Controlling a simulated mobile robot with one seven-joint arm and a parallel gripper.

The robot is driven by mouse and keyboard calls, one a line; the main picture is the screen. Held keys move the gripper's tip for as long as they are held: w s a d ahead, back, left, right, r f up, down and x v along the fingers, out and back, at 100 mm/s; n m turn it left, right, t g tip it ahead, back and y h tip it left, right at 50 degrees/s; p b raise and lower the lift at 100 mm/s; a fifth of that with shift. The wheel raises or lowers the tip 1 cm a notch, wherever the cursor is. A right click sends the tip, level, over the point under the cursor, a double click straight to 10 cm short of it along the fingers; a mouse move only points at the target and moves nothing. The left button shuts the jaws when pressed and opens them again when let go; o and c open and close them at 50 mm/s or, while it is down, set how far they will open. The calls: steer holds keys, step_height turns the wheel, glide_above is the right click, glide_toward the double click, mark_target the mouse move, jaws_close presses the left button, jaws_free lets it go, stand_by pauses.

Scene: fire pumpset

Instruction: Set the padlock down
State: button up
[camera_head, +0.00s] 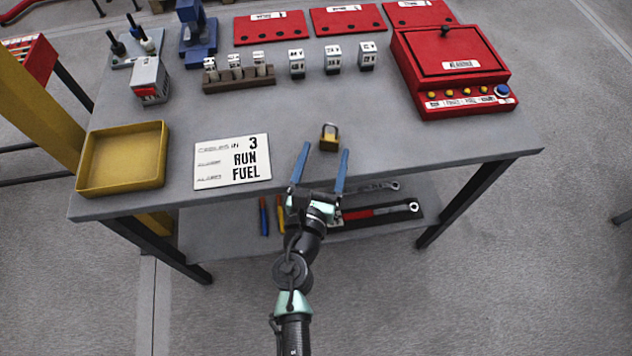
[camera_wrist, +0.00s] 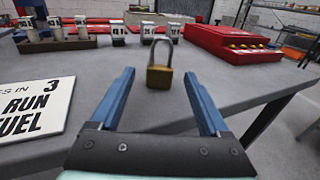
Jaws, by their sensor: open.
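A brass padlock (camera_head: 329,140) with a grey shackle stands upright on the grey table (camera_head: 400,148), near its front edge. It also shows in the wrist view (camera_wrist: 160,75), ahead of my gripper and between the lines of its two blue fingers. My gripper (camera_head: 321,158) is open and empty at the table's front edge. In the wrist view the fingers (camera_wrist: 162,95) are spread wide, with a gap between them and the padlock; they do not appear to touch it.
A white card (camera_head: 232,161) reading "3 RUN FUEL" lies left of the padlock, beside a yellow tray (camera_head: 122,158). A red box (camera_head: 455,70) with buttons stands at the back right. Small white blocks (camera_head: 333,58) stand behind. The table right of the padlock is clear.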

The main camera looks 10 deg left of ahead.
steer(key=s, duration=0.8)
steer(key=shift+s+a+r, duration=0.15)
steer(key=shift+a+r, duration=0.1)
steer(key=shift+a, duration=0.05)
steer(key=w+d+r+m+t+h, duration=0.1)
steer(key=w+d+r+m, duration=0.15)
steer(key=r+m, duration=0.65)
steer(key=w+d+r+m+t+h, duration=0.1)
steer(key=w+r+m+h, duration=0.15)
steer(key=r+m, duration=0.6)
steer(key=w+d+r+m+t+h, duration=0.15)
steer(key=w+r+m, duration=0.3)
steer(key=r, duration=0.85)
steer(key=s+r+m+t+y, duration=0.2)
steer(key=s+r+m, duration=0.2)
steer(key=r, duration=0.5)
steer(key=s+r+m+t+y, duration=0.2)
steer(key=s+r+m, duration=0.2)
steer(key=r, duration=0.5)
steer(key=s+r+m+t+y, duration=0.2)
steer(key=s+r+m, duration=0.2)
steer(key=r, duration=0.5)
steer(key=shift+s+m, duration=0.3)
steer(key=shift+m, duration=0.2)
steer(key=shift+a+f+t, duration=0.1)
steer(key=shift+t, duration=0.15)
